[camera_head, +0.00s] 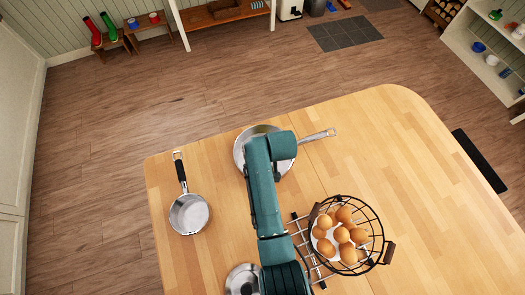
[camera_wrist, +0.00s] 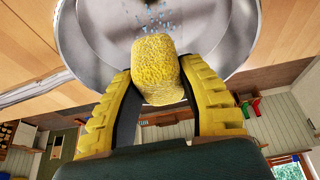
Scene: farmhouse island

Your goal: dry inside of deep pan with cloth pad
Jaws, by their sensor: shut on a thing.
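A wide steel pan (camera_head: 242,150) with a long metal handle (camera_head: 318,136) sits near the far edge of the wooden island, partly hidden by my arm. The wrist view shows its shiny inside (camera_wrist: 225,25) with several small blue drops (camera_wrist: 158,18) on it. My gripper (camera_wrist: 156,78) is shut on a yellow, rough-textured cloth pad (camera_wrist: 157,60). The pad is in front of the pan's inside, close to the drops; I cannot tell whether it touches the surface. In the head view my arm hides the gripper and pad.
A small saucepan (camera_head: 190,214) with a black handle stands left on the island (camera_head: 420,150). Another steel vessel (camera_head: 241,281) is at the bottom, partly behind my arm. A wire basket (camera_head: 379,227) of brown eggs (camera_head: 342,235) stands right of my arm, beside a metal rack (camera_head: 302,236). The right side is clear.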

